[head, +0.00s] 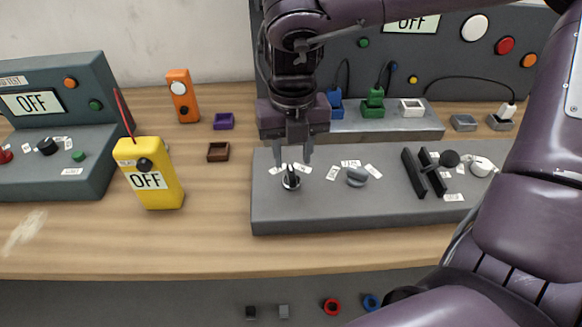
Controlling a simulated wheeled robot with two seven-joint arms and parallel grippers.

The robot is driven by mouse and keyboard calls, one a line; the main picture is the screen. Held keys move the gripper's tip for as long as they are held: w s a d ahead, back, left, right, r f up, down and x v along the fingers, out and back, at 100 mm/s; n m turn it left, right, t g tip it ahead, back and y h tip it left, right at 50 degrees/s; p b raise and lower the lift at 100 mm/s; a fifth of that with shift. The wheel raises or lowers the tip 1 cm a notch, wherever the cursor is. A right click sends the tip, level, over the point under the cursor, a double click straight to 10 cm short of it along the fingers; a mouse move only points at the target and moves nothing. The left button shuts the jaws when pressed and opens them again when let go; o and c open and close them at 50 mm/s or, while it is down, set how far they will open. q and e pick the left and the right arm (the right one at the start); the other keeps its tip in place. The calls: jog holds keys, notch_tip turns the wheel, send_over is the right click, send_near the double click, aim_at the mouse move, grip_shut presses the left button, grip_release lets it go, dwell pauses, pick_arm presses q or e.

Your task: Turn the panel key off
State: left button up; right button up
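The panel key (290,182) is a small dark metal key switch with a pale ring, near the left end of the grey control panel (340,215). White labels surround it; their words are too small to read. My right gripper (293,163) points down just above and behind the key. Its two fingers are apart with the key below and between them; I cannot tell if they touch it. My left gripper is not in view.
A yellow handheld box (150,180) stands left, and a grey console (60,150) farther left. My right arm covers the panel's right side. The wooden table front is clear.

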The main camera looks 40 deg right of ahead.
aim_at(292, 174)
jog(key=shift+f, duration=2.2)
